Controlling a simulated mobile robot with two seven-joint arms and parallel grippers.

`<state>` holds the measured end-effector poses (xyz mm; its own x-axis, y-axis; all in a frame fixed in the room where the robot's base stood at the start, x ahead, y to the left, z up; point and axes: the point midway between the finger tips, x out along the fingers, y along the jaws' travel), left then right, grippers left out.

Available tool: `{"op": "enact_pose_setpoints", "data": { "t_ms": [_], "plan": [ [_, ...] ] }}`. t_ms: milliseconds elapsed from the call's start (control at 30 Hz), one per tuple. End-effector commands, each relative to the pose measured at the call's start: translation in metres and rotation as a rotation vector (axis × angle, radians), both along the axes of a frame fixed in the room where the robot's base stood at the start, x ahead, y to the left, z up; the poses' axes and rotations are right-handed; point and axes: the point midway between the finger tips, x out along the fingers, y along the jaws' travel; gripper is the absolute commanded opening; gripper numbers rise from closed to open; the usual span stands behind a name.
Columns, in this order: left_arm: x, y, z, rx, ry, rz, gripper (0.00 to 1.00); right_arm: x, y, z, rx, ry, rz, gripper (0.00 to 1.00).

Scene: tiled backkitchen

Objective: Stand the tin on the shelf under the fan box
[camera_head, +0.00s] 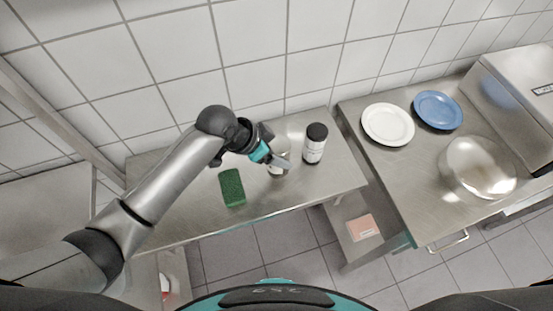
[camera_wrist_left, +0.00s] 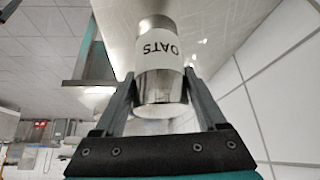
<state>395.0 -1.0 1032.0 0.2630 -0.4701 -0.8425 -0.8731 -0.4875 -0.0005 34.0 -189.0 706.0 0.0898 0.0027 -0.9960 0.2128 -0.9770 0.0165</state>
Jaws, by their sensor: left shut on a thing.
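In the head view the tin (camera_head: 279,170) is partly hidden by the gripper, over the steel table beside a dark-lidded jar. I cannot tell from these views whether its base touches the table. I cannot make out a fan box or the shelf under it. My right gripper is not in view.
The steel table (camera_head: 300,190) holds a green sponge (camera_head: 232,187) and a white jar with a dark lid (camera_head: 315,143). The right counter (camera_head: 415,180) bears a white plate (camera_head: 388,124), a blue plate (camera_head: 438,110) and a shiny round bowl (camera_head: 477,167). A tiled wall stands behind.

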Motion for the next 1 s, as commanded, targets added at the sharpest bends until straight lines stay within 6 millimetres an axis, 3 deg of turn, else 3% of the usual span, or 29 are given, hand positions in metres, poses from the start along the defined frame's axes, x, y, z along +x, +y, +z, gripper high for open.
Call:
{"op": "enact_pose_setpoints", "data": {
  "t_ms": [300,733,767,1000],
  "plan": [
    [0.0,-0.001,-0.036,-0.003,-0.001,0.0,0.0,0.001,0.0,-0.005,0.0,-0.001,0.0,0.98],
    [0.001,-0.001,-0.042,-0.002,-0.003,0.0,0.0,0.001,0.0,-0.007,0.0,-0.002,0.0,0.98],
    [0.0,0.0,-0.043,0.0,0.0,-0.001,0.76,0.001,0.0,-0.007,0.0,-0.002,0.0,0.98],
    [0.0,0.0,-0.042,0.0,0.0,-0.001,1.0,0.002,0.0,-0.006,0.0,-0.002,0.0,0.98]
  ]
}}
